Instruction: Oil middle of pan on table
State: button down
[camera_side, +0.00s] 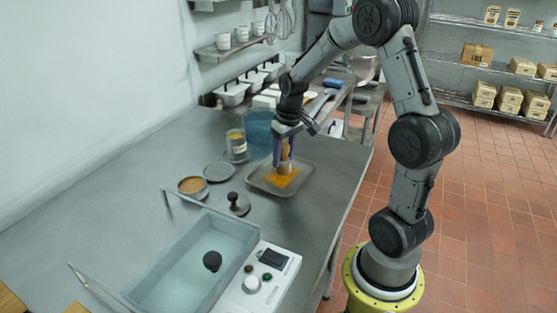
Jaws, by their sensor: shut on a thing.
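The pan (306,178) is a shallow grey rectangular tray on the metal table (330,152). A yellow-orange patch of oil (281,181) covers the middle of its floor. My gripper (284,160) points down over the pan, shut on a pale tan brush-like tool (286,166) whose lower end is at or just above the orange patch. Contact is too small to tell. My fingers partly hide the tool.
A jar with amber contents (236,143), a round dish of orange liquid (192,186), a grey disc (219,172) and a black-knobbed weight (234,202) stand left of the pan. A blue translucent container (258,128) is behind. A water basin (195,258) and control box (262,277) are in front.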

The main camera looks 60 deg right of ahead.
jog(key=d, duration=0.3)
jog(key=shift+s+d, duration=0.1)
jog(key=shift+s, duration=0.05)
jog(key=shift+w+a+r, duration=0.1)
jog(key=shift+w+a, duration=0.05)
jog(key=shift+a, duration=1.6)
jog(key=shift+w+a+f, duration=0.1)
jog(key=shift+w+a, duration=0.05)
jog(key=shift+a, duration=1.65)
jog(key=shift+w+a+r, duration=0.1)
jog(key=shift+w+a, duration=0.05)
jog(key=shift+a, duration=1.6)
notch_tip(320, 180, up, 8)
jog(key=shift+d, duration=0.1)
